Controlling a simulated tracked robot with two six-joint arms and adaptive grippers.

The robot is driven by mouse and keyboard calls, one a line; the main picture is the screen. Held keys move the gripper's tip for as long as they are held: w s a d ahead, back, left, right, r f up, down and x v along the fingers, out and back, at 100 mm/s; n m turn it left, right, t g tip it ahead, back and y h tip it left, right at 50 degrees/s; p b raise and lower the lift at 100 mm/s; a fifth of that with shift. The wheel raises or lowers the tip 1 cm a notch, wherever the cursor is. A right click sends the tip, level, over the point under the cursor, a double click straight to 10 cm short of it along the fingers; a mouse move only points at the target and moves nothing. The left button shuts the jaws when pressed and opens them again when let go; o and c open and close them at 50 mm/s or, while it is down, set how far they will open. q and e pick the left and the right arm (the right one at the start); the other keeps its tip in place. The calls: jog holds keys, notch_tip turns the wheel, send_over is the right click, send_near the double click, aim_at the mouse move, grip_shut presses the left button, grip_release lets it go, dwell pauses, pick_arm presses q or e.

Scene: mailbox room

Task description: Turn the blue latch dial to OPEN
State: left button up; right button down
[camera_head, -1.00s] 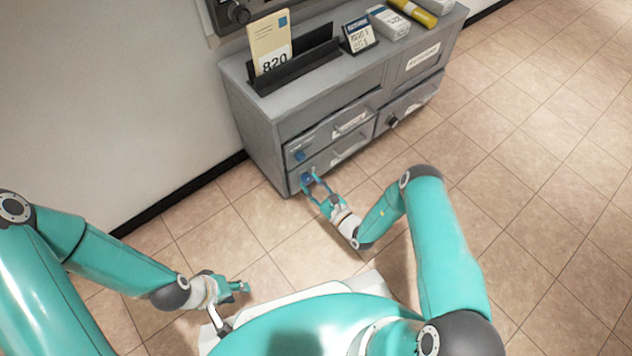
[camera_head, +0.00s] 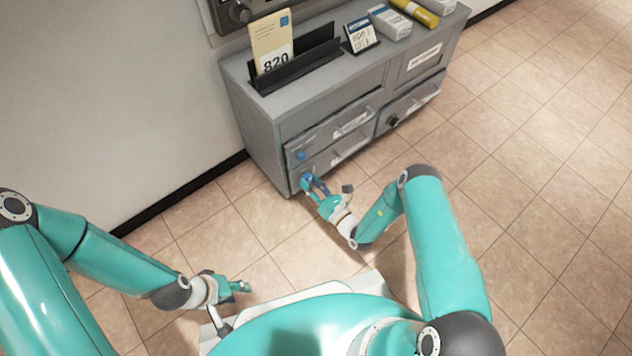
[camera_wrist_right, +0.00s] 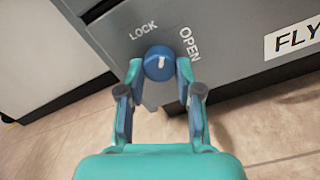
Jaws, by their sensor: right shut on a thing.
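The blue latch dial (camera_wrist_right: 158,63) is on the front of the lower left drawer (camera_head: 340,157), with LOCK printed to its upper left and OPEN to its right.
Another blue dial (camera_head: 300,155) sits on the drawer above. A black knob (camera_head: 393,121) is on the drawer to the right. The grey cabinet top (camera_head: 300,96) carries a black file holder, a small sign and boxes. The tiled floor in front is clear.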

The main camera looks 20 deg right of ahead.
jog(key=m, duration=0.7)
jog(key=m+b, duration=0.1)
jog(key=m, duration=0.2)
jog(key=shift+w+d+r+m, duration=0.2)
jog(key=shift+w+d+m, duration=0.1)
jog(key=shift+d, duration=0.1)
jog(key=shift+s, duration=0.1)
jog(key=c, duration=0.8)
grip_release()
jog(key=shift+a+f, duration=0.1)
jog(key=shift+o, duration=0.2)
jog(key=shift+s+a, duration=0.1)
